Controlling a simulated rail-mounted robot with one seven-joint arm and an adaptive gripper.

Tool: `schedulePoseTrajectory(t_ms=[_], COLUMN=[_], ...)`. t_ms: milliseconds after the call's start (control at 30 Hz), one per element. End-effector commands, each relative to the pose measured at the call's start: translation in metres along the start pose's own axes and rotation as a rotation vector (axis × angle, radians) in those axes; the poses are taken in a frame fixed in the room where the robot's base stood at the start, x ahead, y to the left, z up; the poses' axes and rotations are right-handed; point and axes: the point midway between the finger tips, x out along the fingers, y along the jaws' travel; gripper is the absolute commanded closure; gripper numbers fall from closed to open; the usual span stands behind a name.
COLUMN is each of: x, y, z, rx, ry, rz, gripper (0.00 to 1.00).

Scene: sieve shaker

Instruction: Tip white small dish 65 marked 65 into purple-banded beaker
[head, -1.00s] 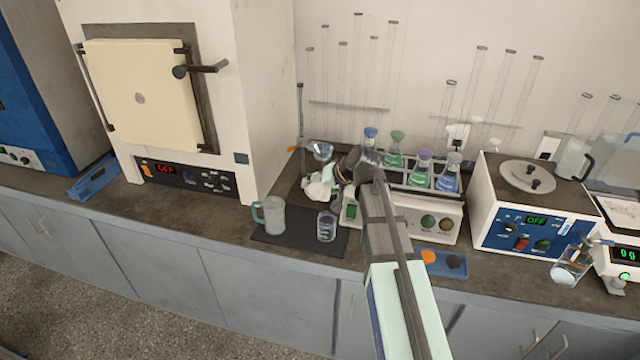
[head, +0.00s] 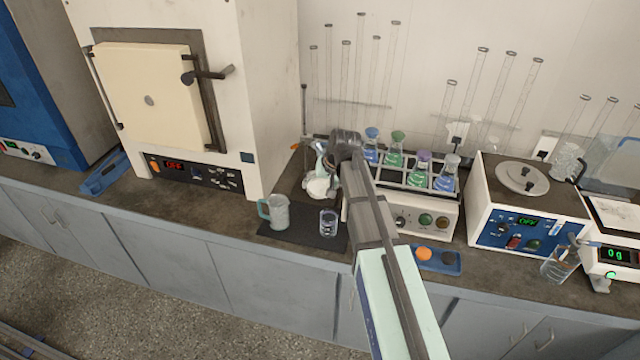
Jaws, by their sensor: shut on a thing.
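My gripper (head: 325,167) is over the dark mat area left of the flask rack, with its fingers pointing down. It is shut on a small white dish (head: 318,188), just below the fingertips. The mark on the dish is too small to read, and its contents cannot be made out. A small clear beaker (head: 328,224) with a faint bluish-purple tint stands upright on the mat, in front of and slightly right of the dish. Whether its tint is a purple band is hard to tell. The dish and the beaker look apart.
A clear mug with a teal handle (head: 275,212) stands left of the beaker on the black mat (head: 300,238). A rack unit with several stoppered flasks (head: 428,212) is close on the right. A white furnace (head: 270,110) rises at left. A blue tray (head: 450,268) lies in front of the rack.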

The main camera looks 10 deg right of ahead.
Motion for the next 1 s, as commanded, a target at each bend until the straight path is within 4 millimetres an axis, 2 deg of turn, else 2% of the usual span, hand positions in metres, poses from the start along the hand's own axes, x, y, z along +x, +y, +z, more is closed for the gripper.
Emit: schedulePoseTrajectory(t_ms=[300, 733, 1000], x=[-0.0034, 0.0062, 0.0051], y=[-0.0036, -0.003, -0.002], z=[-0.0054, -0.0055, -0.0021], rx=[-0.001, -0.002, 0.0], ry=[-0.068, -0.27, -0.287], rz=[0.066, 0.263, 0.28], gripper=[0.5, 0.5, 0.5])
